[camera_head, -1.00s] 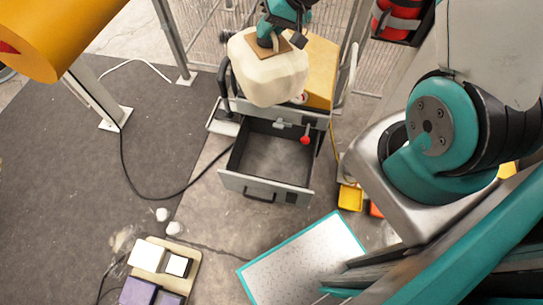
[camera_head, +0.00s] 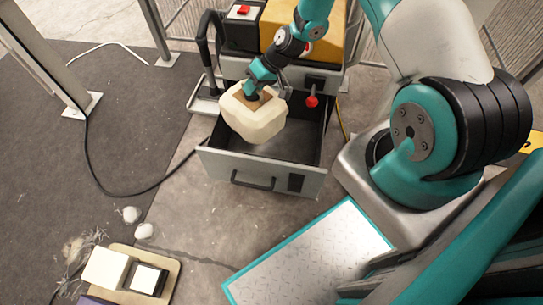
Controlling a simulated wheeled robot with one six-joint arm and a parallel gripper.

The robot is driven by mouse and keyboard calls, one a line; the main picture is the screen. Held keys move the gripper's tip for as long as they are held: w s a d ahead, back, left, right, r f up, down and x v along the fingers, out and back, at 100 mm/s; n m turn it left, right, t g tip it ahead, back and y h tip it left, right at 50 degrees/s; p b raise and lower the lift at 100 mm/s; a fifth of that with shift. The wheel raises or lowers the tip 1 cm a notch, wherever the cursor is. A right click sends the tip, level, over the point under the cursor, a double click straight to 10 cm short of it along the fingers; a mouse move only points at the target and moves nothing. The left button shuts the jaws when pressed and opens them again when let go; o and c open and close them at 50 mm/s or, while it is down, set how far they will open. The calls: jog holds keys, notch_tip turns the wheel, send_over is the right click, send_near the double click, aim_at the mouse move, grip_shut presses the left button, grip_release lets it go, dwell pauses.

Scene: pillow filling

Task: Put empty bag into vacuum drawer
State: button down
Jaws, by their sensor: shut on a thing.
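The bag (camera_head: 256,116) is a cream, boxy, soft-looking pouch with a brown patch on top. My gripper (camera_head: 253,95) is shut on the bag at this patch and holds it from above. The fingertips are too small to make out. The vacuum drawer (camera_head: 306,180) is a grey open box with a black handle on its front, pulled out from a machine. The bag is over the left part of the drawer and hides part of its inside. I cannot tell whether the bag touches the drawer wall or floor. The visible right part of the drawer is empty.
A red knob (camera_head: 312,101) sits above the drawer's right side. A yellow and black machine body (camera_head: 330,45) stands behind. A black upright handle (camera_head: 207,45) is at left. A teal-edged metal plate (camera_head: 315,260) lies in front. White tufts (camera_head: 131,214) and a black cable lie at left.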

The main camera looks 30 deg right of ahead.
aim_at(254, 104)
jog(key=shift+m, duration=0.4)
notch_tip(254, 104, down, 7)
jog(key=b, duration=0.3)
jog(key=shift+b, duration=0.4)
jog(key=f+m+b, duration=0.1)
jog(key=f+m+t+h+b, duration=0.1)
jog(key=b, duration=0.1)
jog(key=d+f+m+t+b, duration=0.1)
jog(key=b, duration=0.1)
jog(key=shift+s+m+h, duration=0.25)
jog(key=shift+m+h, duration=0.15)
jog(key=m+b, duration=0.1)
jog(key=d+m+t+h+b, duration=0.1)
jog(key=shift+s+f+b, duration=0.3)
jog(key=shift+f, duration=0.1)
notch_tip(254, 104, down, 10)
jog(key=b, duration=0.4)
jog(key=shift+r+t+b, duration=0.2)
jog(key=shift+t+b, duration=0.1)
jog(key=shift+b, duration=0.05)
jog(key=shift+f, duration=0.2)
jog(key=c, duration=1.2)
grip_release()
jog(key=shift+m, duration=0.3)
